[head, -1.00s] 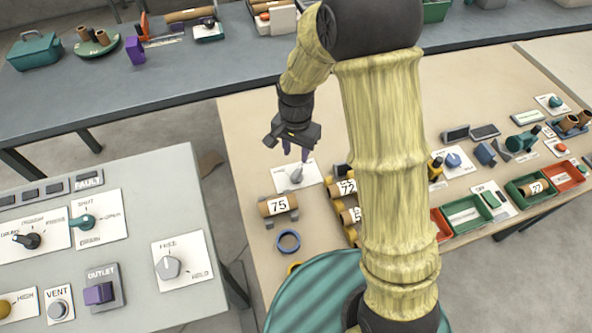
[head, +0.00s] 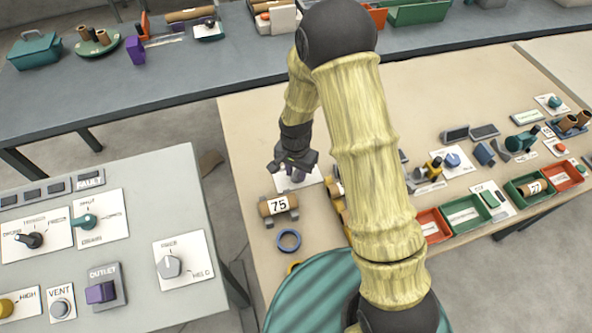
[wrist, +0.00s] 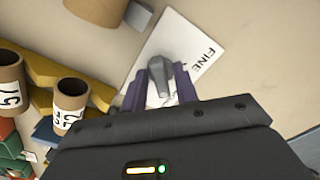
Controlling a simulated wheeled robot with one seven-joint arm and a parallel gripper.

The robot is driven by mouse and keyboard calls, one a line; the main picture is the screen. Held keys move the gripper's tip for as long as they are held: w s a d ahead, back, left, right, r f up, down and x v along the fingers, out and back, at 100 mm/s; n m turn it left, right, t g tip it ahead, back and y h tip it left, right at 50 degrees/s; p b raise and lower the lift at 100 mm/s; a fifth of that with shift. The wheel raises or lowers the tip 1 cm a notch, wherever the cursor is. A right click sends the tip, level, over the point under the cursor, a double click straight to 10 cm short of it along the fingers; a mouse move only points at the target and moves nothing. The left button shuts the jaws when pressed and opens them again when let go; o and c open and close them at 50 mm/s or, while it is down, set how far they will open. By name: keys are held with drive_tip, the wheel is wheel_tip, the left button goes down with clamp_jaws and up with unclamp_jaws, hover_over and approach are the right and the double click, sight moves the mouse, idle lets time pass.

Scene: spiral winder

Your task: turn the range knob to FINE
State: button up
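The range knob (wrist: 160,74) is a grey pointer knob on a white plate (wrist: 200,62) printed FINE in the wrist view. In the head view the plate (head: 312,176) lies on the beige table, and my gripper (head: 294,172) hides most of the knob. In the wrist view my gripper (wrist: 160,92) has its two purple fingers apart, one on each side of the knob. I cannot tell whether either finger touches it. The knob's narrow end points up and slightly left in the wrist view, not along the FINE lettering. Other lettering on the plate is hidden.
A cardboard tube marked 75 (head: 278,205) on a cradle and a blue ring (head: 288,240) lie near the plate. In the wrist view, upright tubes (wrist: 70,93) on yellow holders stand close at left. Bare table lies at right.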

clamp_jaws()
drive_tip(key=shift+n, duration=0.5)
drive_tip(key=n, duration=0.4)
drive_tip(key=shift+d, duration=0.1)
drive_tip(key=n, duration=0.3)
drive_tip(key=shift+d, duration=0.15)
drive_tip(key=n, duration=0.5)
drive_tip(key=shift+p, duration=0.4)
drive_tip(key=n, duration=0.4)
drive_tip(key=shift+w+d+n+p, duration=0.1)
drive_tip(key=shift+d+n+p, duration=0.05)
drive_tip(key=shift+n+p, duration=0.25)
drive_tip(key=shift+o, duration=1.2)
unclamp_jaws()
